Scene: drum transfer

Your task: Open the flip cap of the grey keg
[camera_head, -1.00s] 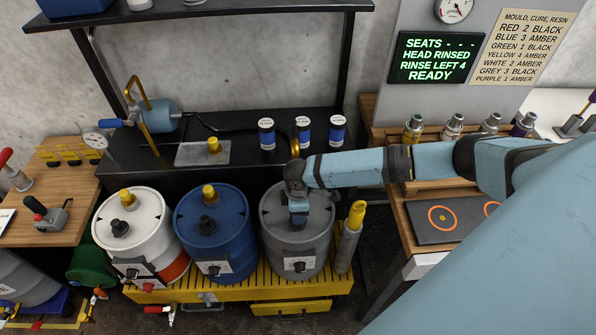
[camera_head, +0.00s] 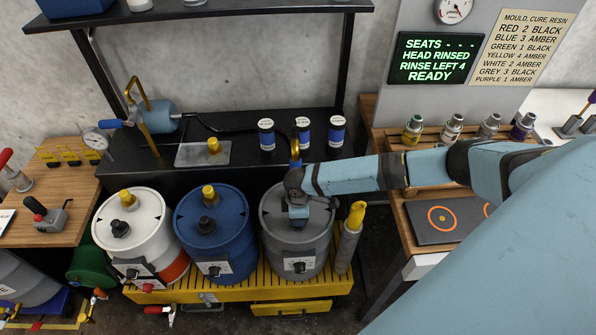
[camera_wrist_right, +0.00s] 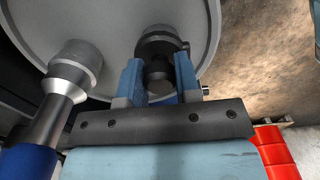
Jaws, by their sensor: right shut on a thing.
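The grey keg (camera_head: 313,250) stands at the right end of the yellow pallet, beneath my right arm. My right gripper (camera_head: 298,222) points down at the top of the keg. In the right wrist view its blue fingers (camera_wrist_right: 159,82) are shut on the dark flip cap (camera_wrist_right: 160,45) above the grey lid (camera_wrist_right: 112,22). The cap's lower part is partly hidden between the fingers, and I cannot tell how far it is tilted. In the head view my arm hides most of the cap. My left gripper is not in view.
A grey nozzle with a blue handle (camera_wrist_right: 68,85) stands close beside the gripper in the wrist view. The blue keg (camera_head: 215,235) and white keg (camera_head: 130,230) stand to the left. A yellow-topped grey cylinder (camera_head: 349,240) is close on the right. Blue jars (camera_head: 302,135) stand behind.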

